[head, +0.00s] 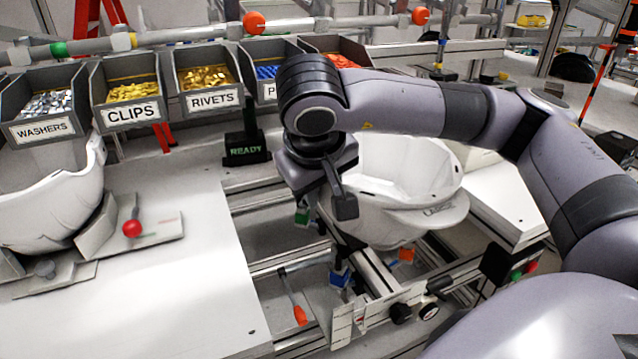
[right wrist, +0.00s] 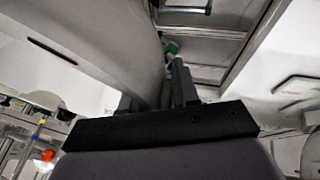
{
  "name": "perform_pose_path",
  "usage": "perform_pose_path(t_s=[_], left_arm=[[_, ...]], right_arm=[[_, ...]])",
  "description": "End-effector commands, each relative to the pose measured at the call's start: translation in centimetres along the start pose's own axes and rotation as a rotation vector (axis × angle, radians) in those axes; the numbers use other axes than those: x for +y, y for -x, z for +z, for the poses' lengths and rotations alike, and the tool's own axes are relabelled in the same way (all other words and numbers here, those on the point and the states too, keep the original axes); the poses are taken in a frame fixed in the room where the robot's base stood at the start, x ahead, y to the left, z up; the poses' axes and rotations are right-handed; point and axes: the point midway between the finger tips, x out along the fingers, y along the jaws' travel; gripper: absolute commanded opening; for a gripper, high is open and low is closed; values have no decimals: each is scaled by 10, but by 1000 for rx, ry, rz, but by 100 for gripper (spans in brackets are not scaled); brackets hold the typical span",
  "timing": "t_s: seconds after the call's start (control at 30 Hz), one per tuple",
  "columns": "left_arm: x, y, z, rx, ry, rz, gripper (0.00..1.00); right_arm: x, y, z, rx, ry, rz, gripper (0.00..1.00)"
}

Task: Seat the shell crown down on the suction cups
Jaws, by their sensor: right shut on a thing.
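A white helmet shell (head: 415,170) is right of centre in the head view, crown down with its open side up, above a metal frame. My right gripper (head: 335,208) is at the shell's left edge, shut on its wall. In the right wrist view the fingers (right wrist: 178,85) meet the shell's edge, and the shell (right wrist: 95,35) fills the upper left. Small green (head: 302,216), blue (head: 340,277) and orange (head: 407,255) parts show around and under the shell. My left gripper is out of view.
A second white shell (head: 50,205) sits at the left in a stand beside a red knob (head: 132,228). Labelled bins such as clips (head: 127,113) line the back. A READY sign (head: 246,150) stands behind the frame. The white tabletop (head: 180,290) at front left is clear.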

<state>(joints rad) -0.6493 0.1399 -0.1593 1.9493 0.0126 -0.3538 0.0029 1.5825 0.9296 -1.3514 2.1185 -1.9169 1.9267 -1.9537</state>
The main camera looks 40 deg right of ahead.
Motion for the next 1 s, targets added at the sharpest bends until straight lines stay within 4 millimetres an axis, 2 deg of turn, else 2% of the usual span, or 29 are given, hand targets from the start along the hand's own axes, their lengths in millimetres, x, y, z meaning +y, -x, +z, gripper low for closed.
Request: perform_pose_path(t_s=[0.37, 0.97, 1.0], left_arm=[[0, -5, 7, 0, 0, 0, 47], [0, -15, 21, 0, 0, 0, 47], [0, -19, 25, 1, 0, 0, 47]], right_arm=[[-1, -6, -5, 0, 2, 0, 0], [-4, -48, -47, 0, 2, 0, 0], [-6, -54, -43, 1, 5, -1, 0]])
